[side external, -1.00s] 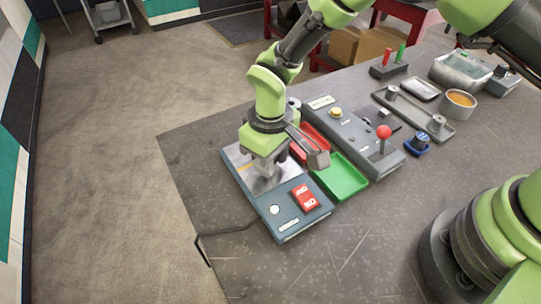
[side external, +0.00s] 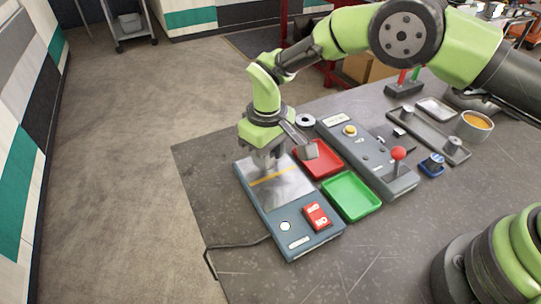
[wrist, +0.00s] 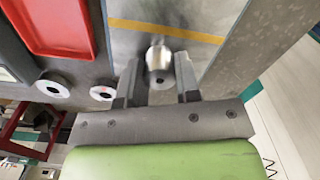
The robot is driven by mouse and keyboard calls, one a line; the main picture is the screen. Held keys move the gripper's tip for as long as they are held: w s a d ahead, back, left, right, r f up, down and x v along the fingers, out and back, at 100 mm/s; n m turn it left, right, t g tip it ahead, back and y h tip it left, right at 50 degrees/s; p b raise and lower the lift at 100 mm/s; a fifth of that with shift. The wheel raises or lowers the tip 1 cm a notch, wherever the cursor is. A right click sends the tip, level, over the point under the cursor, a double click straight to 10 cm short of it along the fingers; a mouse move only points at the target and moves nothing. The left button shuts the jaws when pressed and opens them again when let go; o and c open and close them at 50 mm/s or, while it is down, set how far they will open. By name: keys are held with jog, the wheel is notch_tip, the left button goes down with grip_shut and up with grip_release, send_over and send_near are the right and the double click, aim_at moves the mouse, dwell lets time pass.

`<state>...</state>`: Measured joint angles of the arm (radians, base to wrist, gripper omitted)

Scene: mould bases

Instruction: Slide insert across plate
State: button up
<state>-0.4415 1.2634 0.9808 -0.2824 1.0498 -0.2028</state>
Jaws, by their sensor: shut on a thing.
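A bright metal plate (side external: 287,188) with a yellow line (side external: 275,177) across it is set in the top of a blue-grey unit (side external: 310,238). The plate also shows in the wrist view (wrist: 133,45). My gripper (side external: 268,164) points down at the plate's far end, beyond the yellow line. In the wrist view, my gripper (wrist: 160,88) is shut on a small shiny metal insert (wrist: 158,60), round with a dark hole in its end. The insert sits between the fingers, just short of the yellow line. Whether its underside touches the plate is unclear. The fingers largely hide it in the side view.
A red switch (side external: 317,216) and white button (side external: 285,226) are on the unit's near end. Beside it lie a red tray (side external: 324,160) and a green tray (side external: 352,196). A grey panel with a red-knobbed lever (side external: 398,154) stands farther right. Bare table lies left.

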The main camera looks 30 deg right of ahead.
jog(key=o, duration=1.1)
jog(key=shift+r, duration=0.1)
notch_tip(320, 180, up, 10)
jog(key=shift+f, duration=0.15)
